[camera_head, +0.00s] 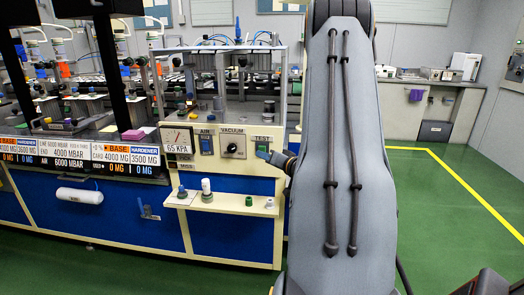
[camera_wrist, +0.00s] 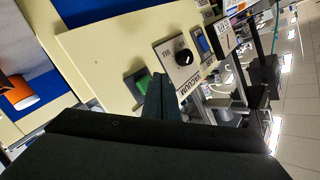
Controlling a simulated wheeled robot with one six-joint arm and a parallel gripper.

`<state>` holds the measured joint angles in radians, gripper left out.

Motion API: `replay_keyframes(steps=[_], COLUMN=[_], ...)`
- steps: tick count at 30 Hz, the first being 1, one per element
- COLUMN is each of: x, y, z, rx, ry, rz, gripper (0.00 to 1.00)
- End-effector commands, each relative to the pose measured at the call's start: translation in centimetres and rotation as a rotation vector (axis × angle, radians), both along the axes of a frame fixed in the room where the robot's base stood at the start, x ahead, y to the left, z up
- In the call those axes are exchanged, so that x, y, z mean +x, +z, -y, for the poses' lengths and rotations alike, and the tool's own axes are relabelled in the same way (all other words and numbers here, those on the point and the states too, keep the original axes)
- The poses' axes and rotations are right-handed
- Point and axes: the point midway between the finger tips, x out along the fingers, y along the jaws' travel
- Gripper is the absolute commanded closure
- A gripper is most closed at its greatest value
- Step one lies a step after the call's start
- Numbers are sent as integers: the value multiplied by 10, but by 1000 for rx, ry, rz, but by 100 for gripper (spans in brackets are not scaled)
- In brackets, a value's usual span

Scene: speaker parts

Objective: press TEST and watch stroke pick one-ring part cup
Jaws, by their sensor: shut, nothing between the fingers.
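The green TEST button (camera_head: 263,146) is on the cream panel, right of the VACUUM knob (camera_head: 232,146). My gripper (camera_head: 261,155) is shut and empty, its tip just below the button. In the wrist view, the shut fingers (camera_wrist: 160,88) are close beside the green button (camera_wrist: 143,86); I cannot tell whether they touch it. The gauge (camera_head: 178,140) reads 65 KPA.
The blue AIR switch (camera_head: 206,144) is left of the VACUUM knob. The cream ledge (camera_head: 225,205) sticks out below the panel. My arm hides the area to the right. Green floor (camera_head: 440,220) is clear at right.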

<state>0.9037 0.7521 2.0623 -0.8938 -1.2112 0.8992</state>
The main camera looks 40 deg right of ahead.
Motion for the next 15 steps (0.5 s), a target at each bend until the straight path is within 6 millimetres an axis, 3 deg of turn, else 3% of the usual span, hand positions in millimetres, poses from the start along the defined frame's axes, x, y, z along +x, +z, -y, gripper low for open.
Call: replay_keyframes(steps=[15], x=[-28], y=[1], z=[-32], rx=[2], ry=[0], rz=[0], gripper=[100])
